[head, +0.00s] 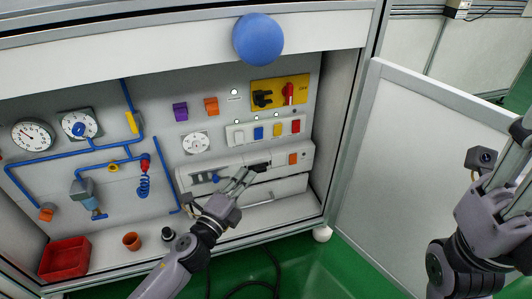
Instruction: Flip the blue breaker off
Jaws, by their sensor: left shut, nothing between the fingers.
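The blue breaker (258,133) sits in a pale strip on the cabinet's back panel, between a white breaker (239,136) and a yellow breaker (277,130). A red breaker (295,126) is at the strip's right end. Which way the blue lever points is too small to tell. My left gripper (247,173) is shut and empty, below the breaker strip, in front of the grey drawer unit. It appears apart from the blue breaker. My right gripper (510,150) is at the right edge, partly cut off, far from the breakers; its opening is unclear.
A yellow plate (279,93) with black and red knobs is above the strip. A blue ball (258,39) shows at the cabinet's top edge. Gauges and blue pipes fill the left. An open door (430,150) is at right.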

